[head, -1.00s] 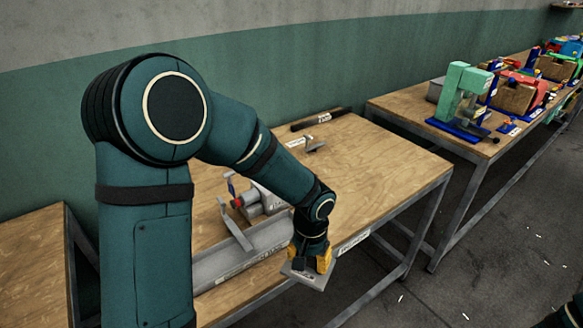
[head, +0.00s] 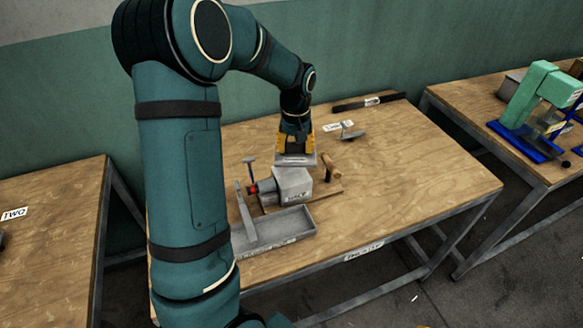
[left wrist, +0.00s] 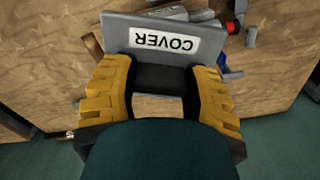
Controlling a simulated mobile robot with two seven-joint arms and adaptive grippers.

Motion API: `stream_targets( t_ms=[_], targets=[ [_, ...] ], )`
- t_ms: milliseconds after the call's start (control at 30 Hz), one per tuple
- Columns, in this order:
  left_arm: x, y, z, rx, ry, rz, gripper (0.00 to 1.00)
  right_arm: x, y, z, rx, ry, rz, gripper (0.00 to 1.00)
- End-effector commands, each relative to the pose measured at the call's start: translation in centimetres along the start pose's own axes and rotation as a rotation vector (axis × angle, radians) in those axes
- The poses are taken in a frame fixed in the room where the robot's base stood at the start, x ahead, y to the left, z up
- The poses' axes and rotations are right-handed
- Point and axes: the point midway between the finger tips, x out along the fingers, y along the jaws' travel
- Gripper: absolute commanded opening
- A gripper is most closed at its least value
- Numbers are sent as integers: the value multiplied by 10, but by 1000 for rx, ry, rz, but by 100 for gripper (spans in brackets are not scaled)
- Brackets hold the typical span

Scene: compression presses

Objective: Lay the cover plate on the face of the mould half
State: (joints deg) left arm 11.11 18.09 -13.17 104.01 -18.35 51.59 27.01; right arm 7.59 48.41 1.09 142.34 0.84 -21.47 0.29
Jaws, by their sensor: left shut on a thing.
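My left gripper (head: 295,146) is shut on the grey cover plate (head: 296,160), gripping it above the table. In the left wrist view the cover plate (left wrist: 120,32) shows its white COVER label beyond the yellow fingers of the left gripper (left wrist: 160,82). The grey mould half (head: 292,186), a block with a white label on its front, sits on the table just below and in front of the plate in the head view. I cannot tell whether plate and block touch.
A grey tray (head: 280,240) lies in front of the block. A red-tipped part (head: 253,188) and a brown-handled tool (head: 331,168) flank the block. A dark bar (head: 368,103) lies at the back. The right side of the table (head: 430,180) is clear.

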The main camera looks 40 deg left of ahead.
Motion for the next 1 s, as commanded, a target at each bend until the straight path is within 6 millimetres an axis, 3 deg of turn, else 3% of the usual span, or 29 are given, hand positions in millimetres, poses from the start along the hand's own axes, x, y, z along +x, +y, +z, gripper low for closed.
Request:
stream_targets(
  t_ms=[300,533,767,1000],
  targets=[
    [51,-2,-1,-8,-4,-1,5,6,2,0,1,1,1,44],
    [66,-2,-1,-6,-1,0,5,7,2,1,0,1,2,44],
    [95,-2,-1,-5,-1,-1,5,10,4,1,0,0,2,44],
    [97,-2,-1,-5,1,1,5,10,3,1,0,1,2,44]
  ],
)
